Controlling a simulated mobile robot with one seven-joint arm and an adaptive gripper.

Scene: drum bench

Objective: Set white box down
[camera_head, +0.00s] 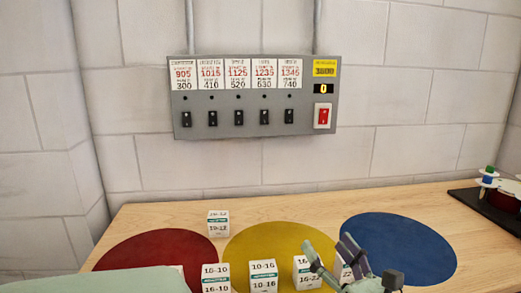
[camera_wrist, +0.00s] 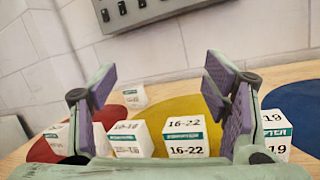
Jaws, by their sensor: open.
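Several white boxes with printed number labels stand on the wooden bench. In the wrist view, the box marked 16-22 (camera_wrist: 186,138) shows between the open fingers of my gripper (camera_wrist: 160,78), apparently beyond them; I cannot tell the exact gap. In the head view this box (camera_head: 306,273) stands just left of my gripper (camera_head: 328,258). A box marked 10-16 (camera_head: 263,276) and another (camera_head: 215,278) stand left of it. A further box (camera_wrist: 277,133) is at the right, partly hidden by my gripper. One box (camera_head: 218,223) stands alone farther back. My gripper holds nothing visible.
The bench has a red disc (camera_head: 150,250), a yellow disc (camera_head: 270,240) and a blue disc (camera_head: 400,250). A grey switch panel (camera_head: 255,97) hangs on the wall. A dark tray (camera_head: 480,203) with coloured parts is at the right. The blue disc's visible area is mostly clear.

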